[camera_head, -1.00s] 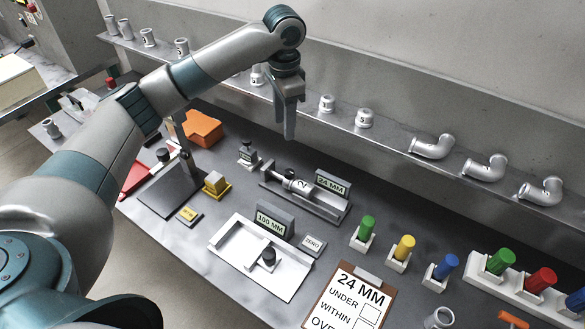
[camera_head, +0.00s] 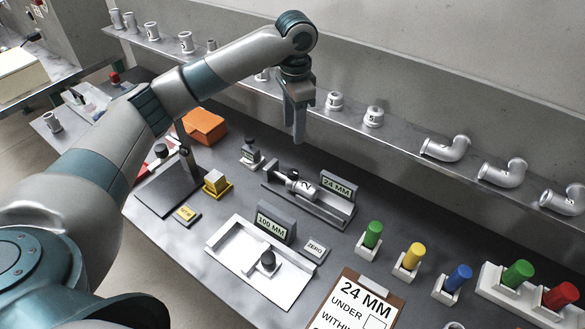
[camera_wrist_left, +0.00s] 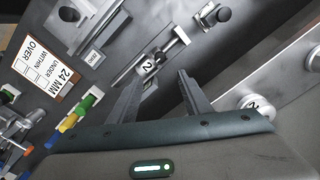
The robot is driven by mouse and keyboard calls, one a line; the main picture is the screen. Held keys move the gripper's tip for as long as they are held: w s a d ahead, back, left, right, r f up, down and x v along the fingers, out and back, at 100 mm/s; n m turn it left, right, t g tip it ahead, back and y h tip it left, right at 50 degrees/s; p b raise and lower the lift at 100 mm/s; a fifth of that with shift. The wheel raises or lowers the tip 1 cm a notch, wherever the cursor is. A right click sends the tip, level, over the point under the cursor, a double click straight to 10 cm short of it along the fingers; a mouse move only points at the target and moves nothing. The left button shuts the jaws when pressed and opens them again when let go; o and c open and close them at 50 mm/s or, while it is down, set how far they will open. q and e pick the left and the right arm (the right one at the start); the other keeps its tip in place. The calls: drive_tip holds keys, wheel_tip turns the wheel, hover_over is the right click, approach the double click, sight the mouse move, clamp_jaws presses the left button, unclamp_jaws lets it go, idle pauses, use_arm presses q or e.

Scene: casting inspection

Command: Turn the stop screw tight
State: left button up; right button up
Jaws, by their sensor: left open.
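My left gripper (camera_head: 299,138) hangs with its fingers pointing down above the back of the 24 MM gauge (camera_head: 335,215). In the left wrist view its two fingers (camera_wrist_left: 160,76) are spread with nothing between them. A casting marked 2 (camera_head: 303,187) lies in the gauge's channel; it also shows in the wrist view (camera_wrist_left: 147,66), just beyond the fingers. A small block with a dark knob (camera_head: 250,151) stands left of the gauge. A black knob (camera_head: 267,261) sits on the white 100 MM fixture (camera_head: 235,262). I cannot tell which knob is the stop screw. My right gripper is not in view.
A shelf (camera_head: 400,142) with several castings runs behind the bench. An orange block (camera_head: 205,127), a yellow block (camera_head: 215,183) and a dark plate stand (camera_head: 168,188) are at left. A clipboard (camera_head: 392,307) and coloured pegs (camera_head: 372,234) are at front right.

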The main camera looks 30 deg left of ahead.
sight(292, 172)
use_arm(q)
drive_tip(key=f+p, duration=0.1)
drive_tip(key=f, duration=0.4)
drive_tip(key=f+p, duration=0.1)
drive_tip(key=f, duration=0.4)
drive_tip(key=f+p, duration=0.2)
drive_tip(key=f, duration=0.3)
drive_tip(key=shift+w+a, duration=0.2)
drive_tip(key=shift+a, duration=0.1)
drive_tip(key=shift+f, duration=0.95)
drive_tip(key=shift+c, duration=0.9)
drive_tip(key=c, duration=0.9)
